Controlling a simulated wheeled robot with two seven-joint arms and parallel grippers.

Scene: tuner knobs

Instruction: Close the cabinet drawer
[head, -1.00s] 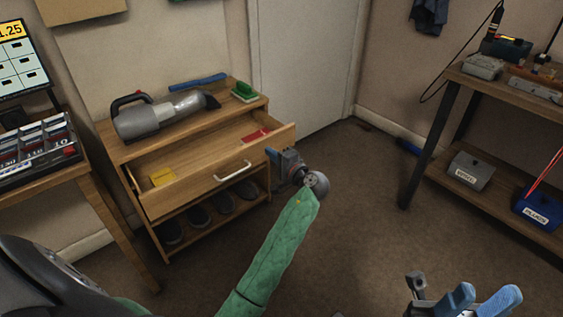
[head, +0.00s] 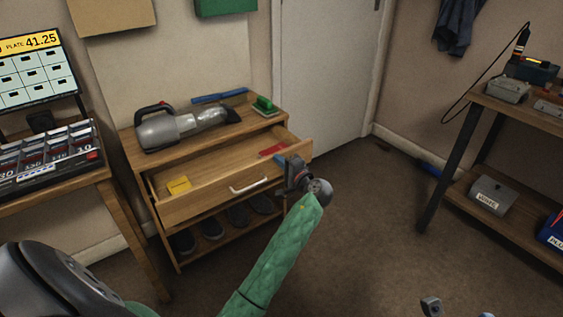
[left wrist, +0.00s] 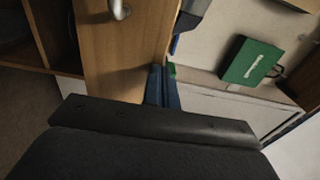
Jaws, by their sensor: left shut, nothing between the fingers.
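The wooden cabinet (head: 128,147) stands against the wall, and its drawer (head: 205,202) is pulled out. The drawer front carries a pale bar handle (head: 248,185); the handle also shows in the left wrist view (left wrist: 120,10). A yellow block (head: 178,185) and a red item (head: 272,151) lie in the drawer. My left gripper (head: 279,159) is shut and empty at the right part of the drawer front, right of the handle. In the left wrist view its blue fingers (left wrist: 163,88) lie close beside the front panel (left wrist: 125,50); contact cannot be told. My right gripper barely shows at the bottom edge.
A grey handheld vacuum (head: 180,128), a blue tool (head: 220,96) and a green brush (head: 264,106) lie on the cabinet top. A workbench (head: 520,108) stands at right, a table with trays (head: 50,202) at left. The middle floor is clear.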

